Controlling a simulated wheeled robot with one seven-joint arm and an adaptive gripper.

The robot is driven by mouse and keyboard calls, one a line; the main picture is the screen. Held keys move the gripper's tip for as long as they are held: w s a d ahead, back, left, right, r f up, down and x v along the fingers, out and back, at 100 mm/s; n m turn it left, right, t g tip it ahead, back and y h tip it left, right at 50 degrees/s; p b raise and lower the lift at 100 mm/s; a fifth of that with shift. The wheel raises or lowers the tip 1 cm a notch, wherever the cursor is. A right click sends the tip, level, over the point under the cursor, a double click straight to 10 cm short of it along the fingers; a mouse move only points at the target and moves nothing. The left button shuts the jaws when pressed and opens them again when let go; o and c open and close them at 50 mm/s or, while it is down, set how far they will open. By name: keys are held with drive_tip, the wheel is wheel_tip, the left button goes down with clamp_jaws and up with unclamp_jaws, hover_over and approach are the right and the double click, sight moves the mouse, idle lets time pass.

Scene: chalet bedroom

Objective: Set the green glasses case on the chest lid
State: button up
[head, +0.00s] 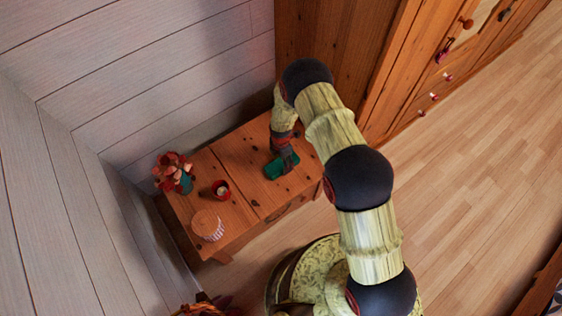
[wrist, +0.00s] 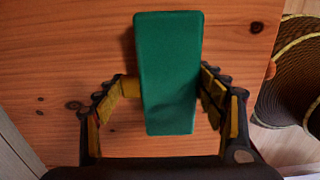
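The green glasses case (head: 274,170) is at the right part of the wooden chest lid (head: 239,163). In the wrist view the case (wrist: 168,72) stands out long and flat-faced between my fingers, over the bare wood of the lid (wrist: 70,50). My gripper (head: 284,162) points down at the lid, and in the wrist view (wrist: 170,92) its finger pads meet the case from both sides. The gripper looks shut on it. The case is at or very close to the lid surface; I cannot tell whether it touches. My gripper hides part of the case in the head view.
A plank wall is behind, and a tall wooden wardrobe (head: 335,60) rises at the right back. Open floor lies right.

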drive_tip(key=o, duration=0.4)
drive_tip(key=shift+o, duration=0.2)
drive_tip(key=shift+r, duration=0.15)
wheel_tip(320, 180, up, 12)
drive_tip(key=p, duration=0.4)
